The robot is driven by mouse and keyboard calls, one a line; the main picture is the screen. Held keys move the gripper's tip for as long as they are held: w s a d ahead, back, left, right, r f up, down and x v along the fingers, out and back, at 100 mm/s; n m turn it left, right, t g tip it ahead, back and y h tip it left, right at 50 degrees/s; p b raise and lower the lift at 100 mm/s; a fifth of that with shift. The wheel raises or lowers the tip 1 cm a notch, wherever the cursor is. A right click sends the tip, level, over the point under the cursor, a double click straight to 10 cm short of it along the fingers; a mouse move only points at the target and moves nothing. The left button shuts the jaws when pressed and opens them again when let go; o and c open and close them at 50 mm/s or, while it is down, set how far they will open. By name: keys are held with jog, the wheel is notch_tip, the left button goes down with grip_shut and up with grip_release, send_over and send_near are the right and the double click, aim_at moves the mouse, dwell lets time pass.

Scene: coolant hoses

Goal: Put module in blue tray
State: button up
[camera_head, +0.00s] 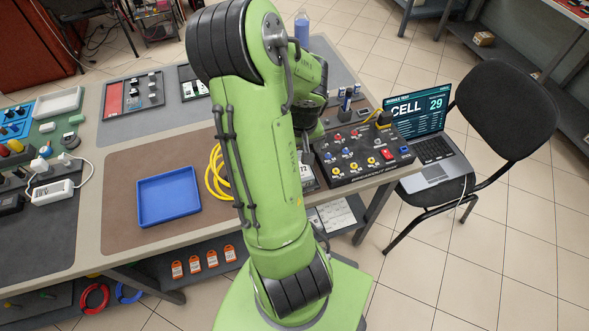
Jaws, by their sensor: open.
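The blue tray (168,196) lies empty on the brown mat at the middle of the table, left of my arm. A small pale box with dark marks on its face (306,176) shows in part just right of my arm, at the left edge of the black panel. It may be the module, but my arm hides most of it. My green arm stands across the middle of the view and bends away from the camera near the top. My gripper is hidden behind the arm's own links.
A black panel with knobs and jacks (362,156) sits on the right of the table. A yellow cable coil (217,173) lies between tray and arm. A laptop (422,132) rests on a black chair (505,110). Several small devices crowd the table's left side.

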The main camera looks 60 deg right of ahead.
jog(key=f, duration=0.2)
jog(key=f+b, duration=0.1)
jog(key=f, duration=0.5)
jog(key=shift+w+d+f+b, duration=0.1)
jog(key=shift+w+d+b, duration=0.25)
jog(key=shift+w+d, duration=0.05)
jog(key=shift+c, duration=0.5)
jog(key=shift+a, duration=0.1)
jog(key=c, duration=1.6)
notch_tip(320, 180, up, 10)
jog(key=p, duration=0.2)
jog(key=shift+p, duration=0.3)
